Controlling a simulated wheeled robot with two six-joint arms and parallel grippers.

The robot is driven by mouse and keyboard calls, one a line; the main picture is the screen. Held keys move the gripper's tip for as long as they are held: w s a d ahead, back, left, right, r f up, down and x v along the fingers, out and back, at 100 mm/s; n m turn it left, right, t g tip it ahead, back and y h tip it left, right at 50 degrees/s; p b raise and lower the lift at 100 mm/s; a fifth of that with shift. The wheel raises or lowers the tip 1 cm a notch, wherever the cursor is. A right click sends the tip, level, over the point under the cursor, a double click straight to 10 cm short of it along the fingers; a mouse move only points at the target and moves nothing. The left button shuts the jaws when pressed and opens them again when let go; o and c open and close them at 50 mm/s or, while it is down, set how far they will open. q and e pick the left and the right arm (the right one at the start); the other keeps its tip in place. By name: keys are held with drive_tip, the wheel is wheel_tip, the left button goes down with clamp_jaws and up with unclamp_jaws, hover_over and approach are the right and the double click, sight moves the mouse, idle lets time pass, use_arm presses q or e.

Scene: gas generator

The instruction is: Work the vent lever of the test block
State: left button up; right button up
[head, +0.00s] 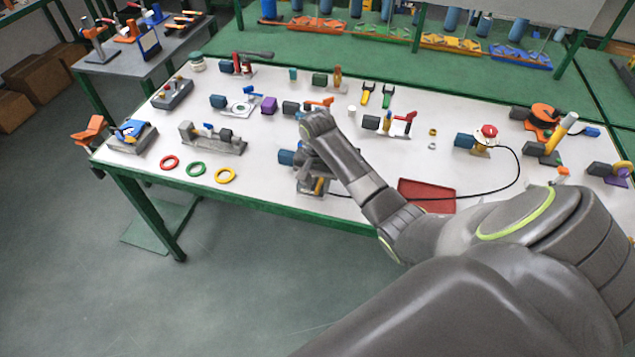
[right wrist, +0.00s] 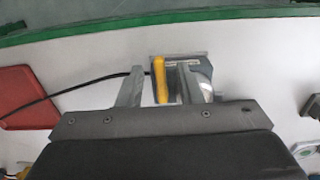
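A grey block with a yellow lever, which looks like the test block with its vent lever, is partly hidden under my right gripper (head: 314,172) near the table's front edge in the head view. In the right wrist view, the yellow lever (right wrist: 160,80) stands in front of the grey block (right wrist: 202,66). My right gripper (right wrist: 159,72) is open there, with one finger on each side of the lever. Contact cannot be told. My left gripper is not in view.
A red tray (head: 427,196) lies right of the block, and a black cable (head: 480,197) runs across the table. Yellow, green and red rings (head: 225,175) lie to the left. Several valve and lever fixtures stand behind. The green front edge (right wrist: 180,18) is close.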

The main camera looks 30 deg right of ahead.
clamp_jaws()
drive_tip(key=shift+r, duration=0.1)
